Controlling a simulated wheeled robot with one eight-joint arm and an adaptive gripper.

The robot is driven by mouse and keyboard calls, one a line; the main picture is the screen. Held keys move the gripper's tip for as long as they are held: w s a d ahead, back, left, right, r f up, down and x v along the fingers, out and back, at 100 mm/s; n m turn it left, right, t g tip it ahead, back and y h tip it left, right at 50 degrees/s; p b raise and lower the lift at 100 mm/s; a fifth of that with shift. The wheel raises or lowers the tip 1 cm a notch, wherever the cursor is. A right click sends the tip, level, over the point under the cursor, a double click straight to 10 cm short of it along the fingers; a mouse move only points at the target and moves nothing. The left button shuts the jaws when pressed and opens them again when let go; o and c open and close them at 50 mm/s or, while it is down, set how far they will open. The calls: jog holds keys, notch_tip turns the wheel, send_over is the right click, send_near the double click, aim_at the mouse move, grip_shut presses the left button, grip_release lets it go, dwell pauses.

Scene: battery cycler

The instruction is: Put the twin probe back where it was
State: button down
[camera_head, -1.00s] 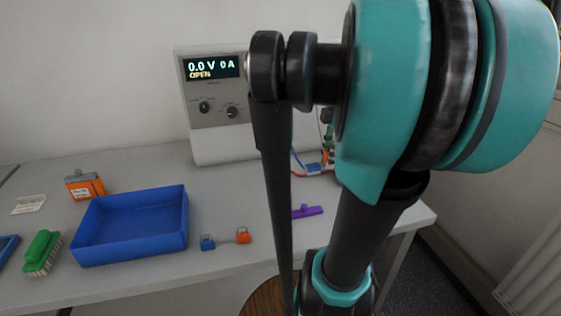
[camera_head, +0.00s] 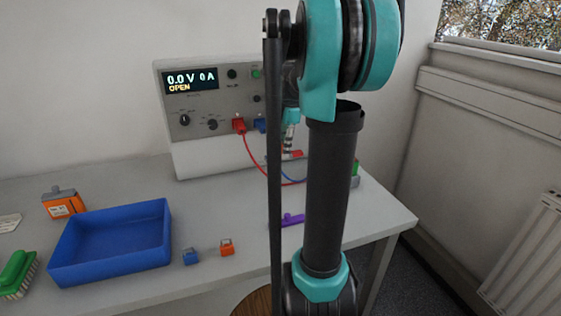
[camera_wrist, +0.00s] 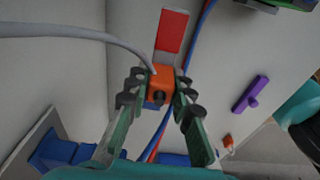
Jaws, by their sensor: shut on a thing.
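My gripper (camera_wrist: 160,98) is shut on an orange block with a dark round end and a bit of blue beneath it, apparently the twin probe (camera_wrist: 161,76). A grey cable (camera_wrist: 70,32) runs from it to the left in the wrist view. The probe is above the table, below it a red block (camera_wrist: 172,30) and red and blue leads; whether it touches anything is unclear. In the head view, my gripper is near the right front of the battery cycler (camera_head: 215,150), largely hidden by my arm. The cycler's display reads 0.0 V, 0 A, OPEN.
A red plug (camera_head: 239,125) and blue plug (camera_head: 261,125) sit in the cycler. An orange box (camera_head: 62,205) and green brush (camera_head: 17,272) are left.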

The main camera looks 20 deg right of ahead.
jog(key=w+f, duration=0.1)
jog(key=f, duration=0.1)
jog(key=w+f, duration=0.1)
jog(key=f, duration=0.1)
jog(key=w+f, duration=0.1)
jog(key=f, duration=0.1)
jog(key=shift+w+f, duration=0.25)
jog(key=shift+f, duration=0.1)
jog(key=shift+w+f, duration=0.1)
jog(key=shift+f, duration=0.05)
jog(key=shift+f, duration=0.15)
jog(key=c, duration=1.3)
grip_release()
jog(key=r, duration=0.4)
jog(key=d+r, duration=0.1)
jog(key=r, duration=0.7)
jog(key=shift+d+r, duration=0.1)
jog(key=shift+d, duration=0.15)
